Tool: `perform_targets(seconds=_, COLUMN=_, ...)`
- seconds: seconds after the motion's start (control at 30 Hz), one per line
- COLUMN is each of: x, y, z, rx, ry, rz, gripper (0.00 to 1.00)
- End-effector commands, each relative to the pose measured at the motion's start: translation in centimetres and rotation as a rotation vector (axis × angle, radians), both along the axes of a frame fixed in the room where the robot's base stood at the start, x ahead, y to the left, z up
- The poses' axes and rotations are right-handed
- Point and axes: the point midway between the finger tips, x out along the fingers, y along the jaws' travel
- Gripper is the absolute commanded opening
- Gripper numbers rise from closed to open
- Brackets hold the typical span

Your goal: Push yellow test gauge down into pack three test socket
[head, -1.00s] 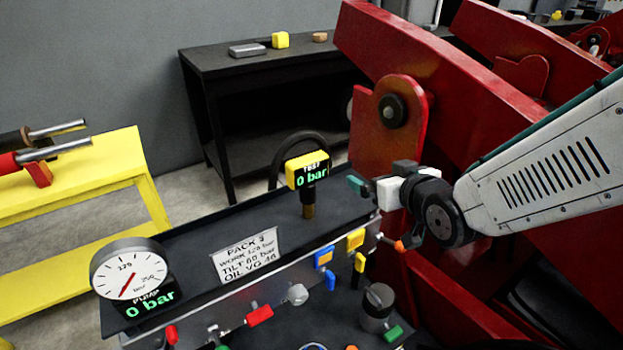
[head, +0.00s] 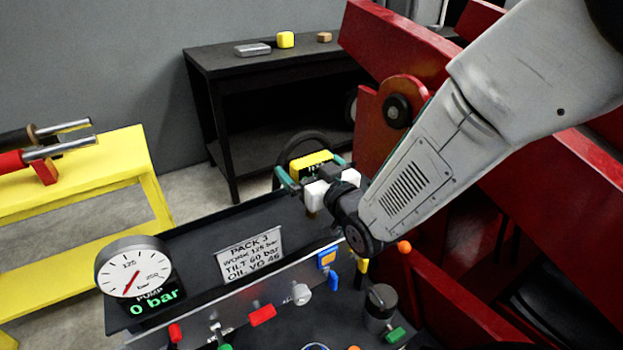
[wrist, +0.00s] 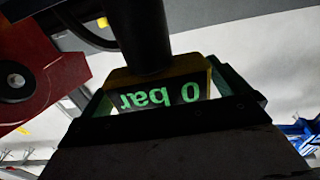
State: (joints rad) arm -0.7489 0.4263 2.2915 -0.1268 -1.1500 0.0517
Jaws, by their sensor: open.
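The yellow test gauge (head: 312,158) stands upright over the pack's dark top shelf (head: 205,236). My gripper (head: 309,165) is open around it, with one green fingertip on each side of the gauge head. In the wrist view the gauge's display (wrist: 160,94) appears upside down, reads 0 bar and lies between the green fingers, with a dark post beyond it. Whether the fingers touch the head I cannot tell. In the head view my gripper hides the display and most of the stem. The test socket cannot be made out.
The pack's sign (head: 250,254) and the round pump gauge (head: 133,270) stand to the left of my gripper. Coloured valve handles, including a red one (head: 262,315), line the pack's front. A red steel frame (head: 400,85) rises close behind my arm on the right.

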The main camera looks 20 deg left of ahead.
Motion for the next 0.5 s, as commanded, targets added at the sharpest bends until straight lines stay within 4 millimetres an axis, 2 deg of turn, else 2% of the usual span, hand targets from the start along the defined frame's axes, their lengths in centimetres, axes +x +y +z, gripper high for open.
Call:
perform_targets(seconds=0.3, x=0.43, y=0.50, z=-0.01, rx=0.001, ry=0.001, rz=0.000, gripper=1.00)
perform_targets(seconds=0.47, x=0.42, y=0.49, z=-0.01, rx=0.000, ry=0.001, rz=0.000, gripper=0.56)
perform_targets(seconds=0.5, x=0.42, y=0.49, z=-0.01, rx=0.000, ry=0.001, rz=0.000, gripper=0.51)
